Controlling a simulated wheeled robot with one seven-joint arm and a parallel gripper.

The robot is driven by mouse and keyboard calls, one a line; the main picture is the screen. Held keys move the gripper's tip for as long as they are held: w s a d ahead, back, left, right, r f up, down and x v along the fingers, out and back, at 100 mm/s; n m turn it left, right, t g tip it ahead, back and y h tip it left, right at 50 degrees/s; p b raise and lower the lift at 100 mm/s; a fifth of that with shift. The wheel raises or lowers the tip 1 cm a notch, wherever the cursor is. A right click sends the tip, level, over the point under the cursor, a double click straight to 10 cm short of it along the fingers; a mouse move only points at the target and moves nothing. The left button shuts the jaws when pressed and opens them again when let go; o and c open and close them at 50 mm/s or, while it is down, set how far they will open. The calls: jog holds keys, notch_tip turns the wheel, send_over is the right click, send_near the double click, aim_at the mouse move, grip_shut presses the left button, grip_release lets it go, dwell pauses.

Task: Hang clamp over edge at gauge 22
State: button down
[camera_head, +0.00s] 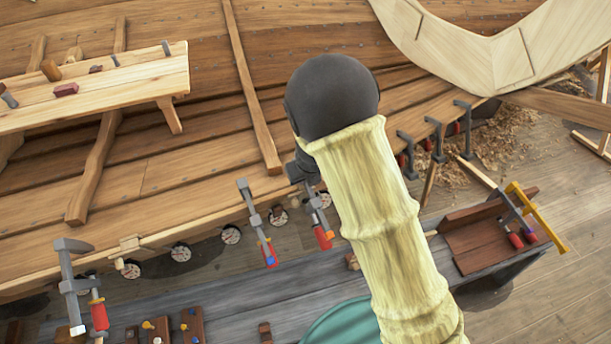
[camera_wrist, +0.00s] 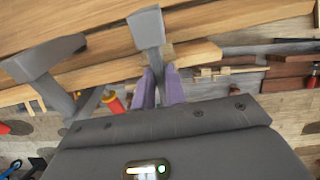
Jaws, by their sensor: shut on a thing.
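A grey clamp (camera_wrist: 147,28) is between the two purple fingers of my gripper (camera_wrist: 158,88) in the wrist view. Its head stands up in front of the plank edge (camera_wrist: 205,52); I cannot tell whether it touches the wood. In the head view my dark wrist hides the fingers, and a clamp with a red handle (camera_head: 324,238) shows just below it at the edge. Round dial gauges (camera_head: 231,235) sit in a row under the hull edge; their numbers are not readable. One dial (camera_head: 325,200) is right beside that clamp.
Another clamp (camera_head: 257,225) hangs on the edge just left, also close in the wrist view (camera_wrist: 45,75). More clamps hang at far left (camera_head: 70,275) and right (camera_head: 437,138). A grey bench (camera_head: 225,295) and a wooden tray (camera_head: 485,240) with a yellow-barred clamp lie below.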

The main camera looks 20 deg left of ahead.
jog(key=shift+s+d+f, duration=0.1)
dwell(0.6)
jog(key=c, duration=1.4)
grip_release()
jog(key=shift+o, duration=0.2)
jog(key=shift+s, duration=0.1)
jog(key=p+v, duration=0.3)
jog(key=v, duration=1.4)
jog(key=shift+r, duration=0.2)
jog(key=shift+d, duration=0.2)
